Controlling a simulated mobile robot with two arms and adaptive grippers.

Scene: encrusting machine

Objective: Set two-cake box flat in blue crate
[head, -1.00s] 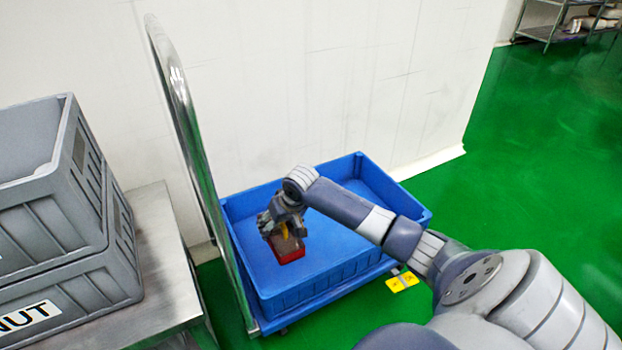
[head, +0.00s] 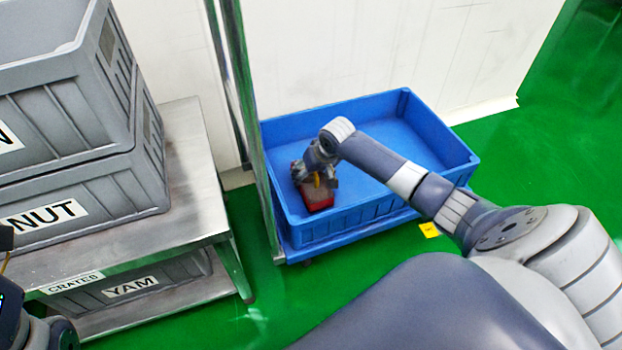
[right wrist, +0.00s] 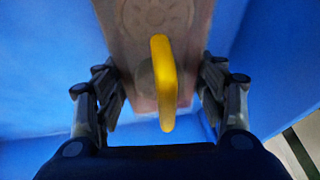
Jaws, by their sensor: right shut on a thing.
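The two-cake box (head: 317,197) is red-sided with a brownish top. My right gripper (head: 318,178) is shut on it, and both are inside the blue crate (head: 345,222), at its left end near the front wall. In the right wrist view the box's brownish top (right wrist: 128,30) lies between the two fingers (right wrist: 160,95), with a yellow loop-like piece standing up in the middle. The box's underside is hidden, so I cannot tell whether it touches the crate floor. Only a dark part of my left arm shows at the lower left edge; its jaws cannot be made out.
The blue crate sits on a cart with a tall metal handle (head: 262,150) at its left. Left of that, a steel table (head: 205,185) bears stacked grey crates (head: 75,150). The rest of the crate floor (head: 390,125) is clear. A white wall stands behind.

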